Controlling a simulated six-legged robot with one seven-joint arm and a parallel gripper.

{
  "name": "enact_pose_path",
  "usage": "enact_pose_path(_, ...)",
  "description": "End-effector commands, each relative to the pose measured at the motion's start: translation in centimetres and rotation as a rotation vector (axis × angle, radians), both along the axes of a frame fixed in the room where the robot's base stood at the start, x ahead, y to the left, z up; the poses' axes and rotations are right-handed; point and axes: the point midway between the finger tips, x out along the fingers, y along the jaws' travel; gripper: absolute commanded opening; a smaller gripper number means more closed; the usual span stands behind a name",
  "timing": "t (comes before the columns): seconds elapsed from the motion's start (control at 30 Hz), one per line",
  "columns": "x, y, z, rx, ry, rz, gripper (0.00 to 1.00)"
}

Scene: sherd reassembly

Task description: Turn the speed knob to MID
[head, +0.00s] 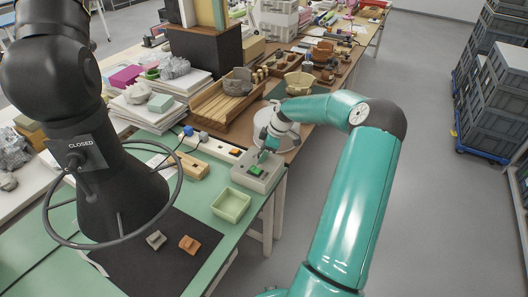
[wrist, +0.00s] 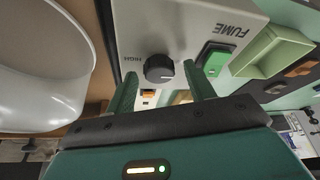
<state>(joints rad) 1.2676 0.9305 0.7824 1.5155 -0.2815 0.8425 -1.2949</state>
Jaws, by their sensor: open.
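The speed knob (wrist: 158,68) is a dark round dial on the pale face of a control box (wrist: 190,25). The word HIGH, upside down, is printed left of it in the wrist view. A pale mark shows at the knob's right side, but I cannot tell its setting for sure. My gripper (wrist: 160,76) is open, one finger on each side of the knob; I cannot tell whether they touch it. In the head view my gripper (head: 266,153) is over the control box (head: 266,183) and hides the knob.
A green rocker switch (wrist: 213,57) sits right of the knob, near the word FUME. A pale green tray (head: 231,205) stands in front of the box. A large white round vessel (wrist: 45,70) is close on the left in the wrist view. A wooden block (head: 190,166) lies left of the box.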

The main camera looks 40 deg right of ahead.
Motion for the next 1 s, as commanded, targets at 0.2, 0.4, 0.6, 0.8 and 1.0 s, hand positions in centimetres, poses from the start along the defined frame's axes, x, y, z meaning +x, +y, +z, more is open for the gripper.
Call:
enact_pose_path(0.2,0.07,-0.02,-0.09,0.0,0.0,-0.001,0.54)
enact_pose_path(0.4,0.05,-0.01,-0.08,0.001,0.001,-0.001,0.2)
enact_pose_path(0.6,0.04,0.0,-0.06,0.001,0.001,-0.003,0.1)
enact_pose_path(0.8,-0.03,0.03,-0.05,0.001,0.002,-0.035,0.1)
enact_pose_path(1.0,-0.05,0.1,-0.02,-0.001,0.004,-0.126,0.1)
